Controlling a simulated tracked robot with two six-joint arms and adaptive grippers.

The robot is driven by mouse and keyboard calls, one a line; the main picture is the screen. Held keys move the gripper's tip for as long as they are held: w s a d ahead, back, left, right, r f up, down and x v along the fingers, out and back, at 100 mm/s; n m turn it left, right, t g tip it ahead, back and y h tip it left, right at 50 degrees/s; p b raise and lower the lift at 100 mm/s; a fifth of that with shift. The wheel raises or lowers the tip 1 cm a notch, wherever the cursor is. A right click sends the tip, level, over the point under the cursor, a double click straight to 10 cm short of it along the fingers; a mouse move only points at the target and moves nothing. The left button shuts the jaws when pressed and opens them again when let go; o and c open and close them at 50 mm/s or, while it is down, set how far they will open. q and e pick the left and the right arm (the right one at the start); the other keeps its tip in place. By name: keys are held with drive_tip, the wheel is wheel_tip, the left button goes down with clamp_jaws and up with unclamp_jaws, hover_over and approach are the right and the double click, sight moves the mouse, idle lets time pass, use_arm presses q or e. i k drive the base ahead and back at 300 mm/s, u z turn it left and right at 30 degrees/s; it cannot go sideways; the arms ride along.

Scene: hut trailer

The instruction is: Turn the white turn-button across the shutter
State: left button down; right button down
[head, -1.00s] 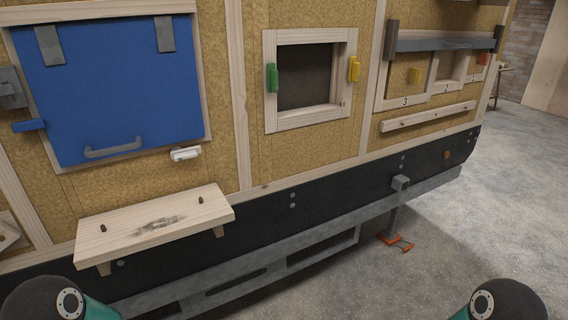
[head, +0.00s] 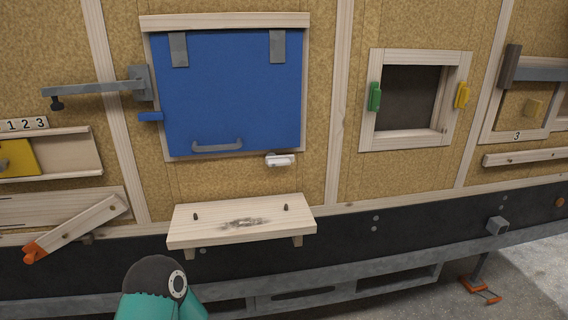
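The blue shutter (head: 232,95) hangs shut from two grey hinges in its wooden frame, with a grey handle (head: 217,147) near its bottom edge. The white turn-button (head: 280,160) sits just below the shutter's lower right corner, lying about level along the bottom edge. A blue turn-button (head: 150,117) sits at the shutter's left edge, pointing out to the left. Part of one of my arms shows at the bottom, below the shelf. Neither gripper is in view.
A wooden shelf (head: 240,228) with two pegs juts out below the shutter. A grey bracket arm (head: 97,88) sticks out left of the shutter. A small window (head: 415,98) with green and yellow turn-buttons is to the right. A tilted wooden bar (head: 78,226) is at lower left.

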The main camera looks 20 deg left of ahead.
sight(278, 161)
drive_tip(key=z, duration=1.6)
drive_tip(key=i, duration=0.1)
drive_tip(key=u, duration=3)
drive_tip(key=k, duration=0.75)
drive_tip(key=z, duration=0.85)
drive_tip(key=i, duration=1.05)
drive_tip(key=z, duration=0.1)
